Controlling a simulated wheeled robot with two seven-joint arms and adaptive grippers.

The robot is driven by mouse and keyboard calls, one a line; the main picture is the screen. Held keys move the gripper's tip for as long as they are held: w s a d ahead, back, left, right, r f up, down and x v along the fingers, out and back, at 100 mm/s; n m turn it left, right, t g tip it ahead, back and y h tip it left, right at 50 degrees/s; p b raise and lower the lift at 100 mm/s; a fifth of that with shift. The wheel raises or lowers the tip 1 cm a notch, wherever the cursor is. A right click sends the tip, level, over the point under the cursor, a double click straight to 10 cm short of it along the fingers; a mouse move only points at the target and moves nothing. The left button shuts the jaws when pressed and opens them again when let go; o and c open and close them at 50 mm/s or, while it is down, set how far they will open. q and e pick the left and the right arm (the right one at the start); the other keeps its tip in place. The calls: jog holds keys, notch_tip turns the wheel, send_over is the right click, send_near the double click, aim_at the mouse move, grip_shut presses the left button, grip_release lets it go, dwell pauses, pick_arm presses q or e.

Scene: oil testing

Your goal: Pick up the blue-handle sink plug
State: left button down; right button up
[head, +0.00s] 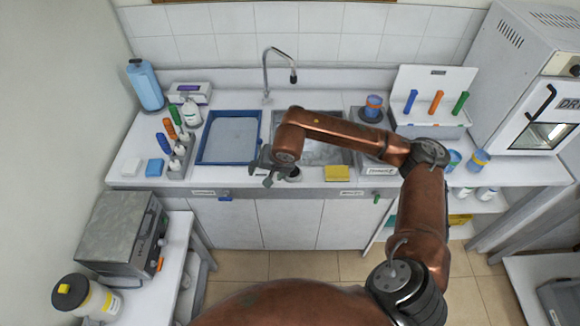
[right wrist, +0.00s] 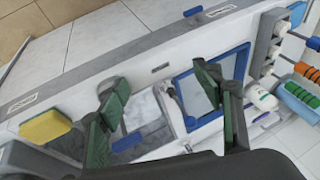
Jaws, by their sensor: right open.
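A small blue bar (right wrist: 127,142), which looks like the handle of the blue-handle sink plug, lies over the grey sink (right wrist: 150,118) in the right wrist view. Its lower part is not clear. In the head view my right arm covers much of the sink (head: 322,152), and I cannot make out the plug there. My right gripper (head: 266,174) is above the counter's front edge, by the sink's near left corner. In the right wrist view its green fingers (right wrist: 160,85) are spread and empty, with the blue bar off to the left finger's side. My left gripper is not in view.
A blue-rimmed tray (head: 230,138) lies left of the sink, and a yellow sponge (head: 337,173) sits at its front right. A tap (head: 267,75) stands behind. A white rack (head: 433,100) holds blue, orange and green upright pieces. Bottles (head: 178,135) stand at left.

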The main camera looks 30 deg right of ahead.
jog(key=w+d+r+h, duration=0.2)
jog(key=d+r+h, duration=0.2)
jog(key=d, duration=0.7)
jog(key=shift+n, duration=0.3)
jog(key=x, duration=0.3)
jog(key=p+x, duration=0.1)
jog(key=x, duration=0.3)
jog(key=shift+w+d+f, duration=0.1)
jog(key=shift+w+d, duration=0.15)
jog(key=shift+d, duration=0.05)
jog(key=c, duration=1.6)
jog(key=shift+c, duration=0.3)
